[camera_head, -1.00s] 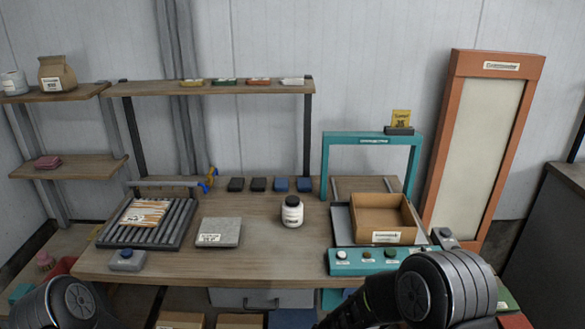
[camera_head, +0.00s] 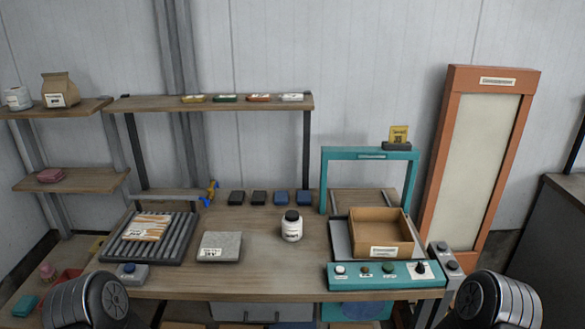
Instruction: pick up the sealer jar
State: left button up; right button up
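The sealer jar (camera_head: 291,227) is a small white jar with a black lid and a label. It stands upright in the middle of the wooden workbench (camera_head: 265,262), between the grey slab and the cardboard box. Nothing touches it. Only rounded dark arm parts of mine show at the bottom left and bottom right of the head view. Both of my grippers are outside the picture, so their state does not show.
A grey slab (camera_head: 220,247) and a roller tray (camera_head: 150,238) lie left of the jar. Right of it, a teal frame (camera_head: 326,180) stands over a cardboard box (camera_head: 380,233), with a teal button panel (camera_head: 385,275) in front. Blue and black blocks line the back.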

aim_at(291, 232)
jog(key=i+j+u, duration=0.3)
jog(key=i, duration=0.2)
jog(key=i+j+u, duration=0.2)
jog(key=i+u, duration=0.15)
jog(key=i, duration=0.15)
